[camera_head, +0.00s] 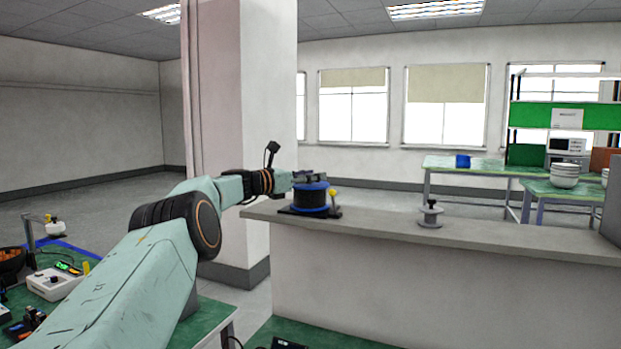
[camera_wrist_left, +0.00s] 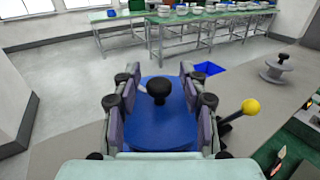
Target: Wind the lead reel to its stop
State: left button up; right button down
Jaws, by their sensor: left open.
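The lead reel (camera_head: 310,197), blue and dark, sits on a black base near the left end of the grey ledge. A lever with a yellow ball (camera_head: 334,195) stands at its right side. In the left wrist view the reel's blue top (camera_wrist_left: 160,128) lies below my fingers, with a black knob (camera_wrist_left: 158,90) standing up from it. My left gripper (camera_wrist_left: 159,82) is open, its fingers on either side of the knob with gaps visible. In the head view, my left gripper (camera_head: 303,177) is just above the reel. My right gripper is not in view.
A grey spool with a black knob (camera_head: 431,214) stands farther right on the ledge (camera_head: 480,238). The ledge between them is clear. A pale pillar (camera_head: 240,120) rises behind my left arm. Green tables with bowls (camera_head: 564,174) stand behind.

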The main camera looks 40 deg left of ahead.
aim_at(301, 185)
pick_arm(q)
jog(key=shift+s+r, duration=0.1)
jog(key=shift+s+a, duration=0.1)
jog(key=shift+s+a+r, duration=0.1)
jog(key=shift+s+a, duration=0.3)
jog(key=shift+s, duration=0.4)
jog(key=shift+s+d, duration=0.1)
jog(key=shift+s, duration=0.5)
jog(key=v, duration=0.9)
jog(key=shift+w+d, duration=0.1)
